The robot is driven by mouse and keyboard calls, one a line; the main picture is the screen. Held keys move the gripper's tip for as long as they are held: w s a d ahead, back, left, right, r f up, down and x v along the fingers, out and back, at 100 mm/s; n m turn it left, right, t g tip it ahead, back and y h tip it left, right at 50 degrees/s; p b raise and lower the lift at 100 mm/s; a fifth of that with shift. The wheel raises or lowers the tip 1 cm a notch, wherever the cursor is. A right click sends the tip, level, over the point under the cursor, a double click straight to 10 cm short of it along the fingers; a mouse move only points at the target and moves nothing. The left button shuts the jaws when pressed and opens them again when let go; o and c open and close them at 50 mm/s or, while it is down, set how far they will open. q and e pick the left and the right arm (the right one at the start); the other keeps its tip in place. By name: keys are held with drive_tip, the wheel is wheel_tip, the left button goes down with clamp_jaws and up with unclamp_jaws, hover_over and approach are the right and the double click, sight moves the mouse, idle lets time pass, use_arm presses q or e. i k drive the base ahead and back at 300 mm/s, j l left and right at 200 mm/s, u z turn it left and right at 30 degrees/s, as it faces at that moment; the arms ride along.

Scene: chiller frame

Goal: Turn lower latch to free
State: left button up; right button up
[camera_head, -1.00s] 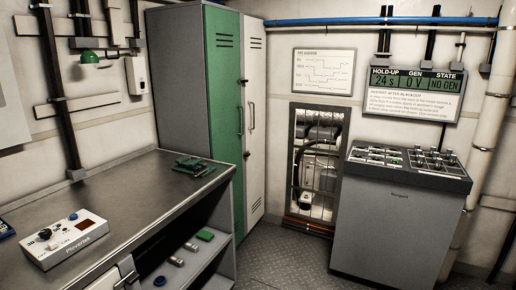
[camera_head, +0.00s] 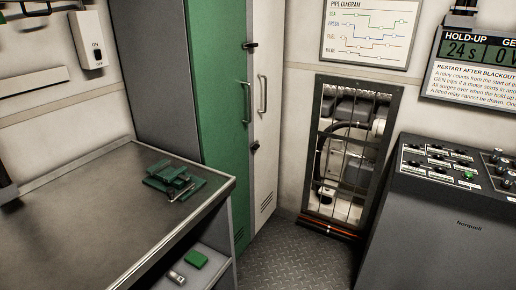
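A tall cabinet has a green door (camera_head: 226,110) and a white door (camera_head: 266,110). A small dark latch-like piece (camera_head: 250,45) sits high where the doors meet. A similar lower dark piece (camera_head: 255,147) sits below it. Their settings are too small to read. A barred frame (camera_head: 350,150) is set low in the back wall, with pipes and machinery behind its bars. I cannot make out a latch on that frame. Neither of my grippers is in view.
A grey workbench (camera_head: 90,215) with a green vise-like tool (camera_head: 175,180) fills the left. A grey console (camera_head: 450,225) stands at the right. A pipe diagram (camera_head: 368,30) hangs above the barred frame. Dark floor (camera_head: 300,260) between bench and console is clear.

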sight(256, 146)
drive_tip(key=i+l, duration=0.15)
drive_tip(key=l, duration=0.2)
drive_tip(key=i+l, duration=0.1)
drive_tip(key=l, duration=0.3)
drive_tip(key=i+l+z, duration=0.1)
drive_tip(key=l, duration=0.25)
drive_tip(key=i+l, duration=0.2)
drive_tip(key=l, duration=0.15)
